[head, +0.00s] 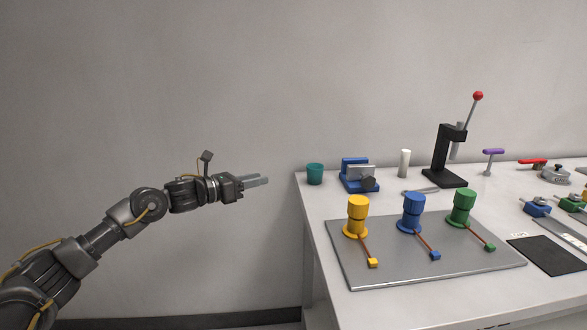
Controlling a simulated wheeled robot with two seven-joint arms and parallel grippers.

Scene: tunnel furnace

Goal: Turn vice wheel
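A small blue vice (350,171) with grey jaws stands near the back left of the white workbench. A dark round part, which looks like its wheel (370,184), is on its front right side. My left gripper (262,181) is off the bench's left edge, at about the vice's height in the picture and clearly apart from it. It points right, and its two grey fingers lie close together with nothing visible between them. The view is too edge-on to tell whether they touch. My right gripper is not in view.
A teal cup (315,174) stands between my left gripper and the vice. A white cylinder (404,163) and a black lever press (448,155) stand right of the vice. A grey plate (420,272) with yellow, blue and green posts lies in front.

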